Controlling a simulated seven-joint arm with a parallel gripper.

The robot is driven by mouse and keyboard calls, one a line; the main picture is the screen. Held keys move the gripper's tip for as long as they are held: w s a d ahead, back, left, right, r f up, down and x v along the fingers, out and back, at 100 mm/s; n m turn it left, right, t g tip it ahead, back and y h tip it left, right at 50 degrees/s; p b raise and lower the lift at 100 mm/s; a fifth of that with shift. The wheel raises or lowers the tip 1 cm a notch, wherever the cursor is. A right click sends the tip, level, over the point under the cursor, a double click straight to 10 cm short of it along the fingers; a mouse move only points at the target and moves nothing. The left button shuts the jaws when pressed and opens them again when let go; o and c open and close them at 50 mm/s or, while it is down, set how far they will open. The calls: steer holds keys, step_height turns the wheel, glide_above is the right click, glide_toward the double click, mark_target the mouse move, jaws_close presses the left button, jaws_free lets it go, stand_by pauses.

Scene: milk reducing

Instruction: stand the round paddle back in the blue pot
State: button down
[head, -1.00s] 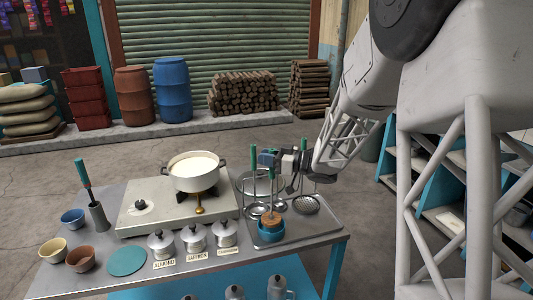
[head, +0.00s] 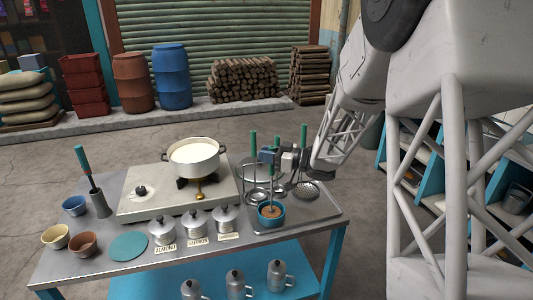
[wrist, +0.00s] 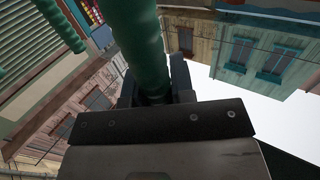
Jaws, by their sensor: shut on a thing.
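The round paddle (head: 271,209) has a green handle and a brown wooden head. It stands upright, with its head inside the rim of the blue pot (head: 271,222); whether it touches the bottom is hidden. The pot sits on the metal tray at the right of the table. My gripper (head: 271,156) is shut on the green handle, near its upper part. In the wrist view the green handle (wrist: 148,50) runs up from between the jaws; the fingertips are mostly hidden.
A rack with green-handled ladles (head: 253,147) and a skimmer (head: 306,190) stands just behind the pot. A pot of milk (head: 194,158) sits on the stove (head: 145,205) to the left. Lidded canisters (head: 226,219) stand close left of the tray (head: 320,207).

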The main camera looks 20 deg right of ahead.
steer(key=c, duration=0.9)
jaws_free()
steer(key=shift+d, duration=0.1)
steer(key=v, duration=0.7)
steer(key=shift+s+d, duration=0.2)
steer(key=shift+d, duration=0.05)
stand_by(0.4)
steer(key=v, duration=0.9)
stand_by(0.6)
stand_by(0.5)
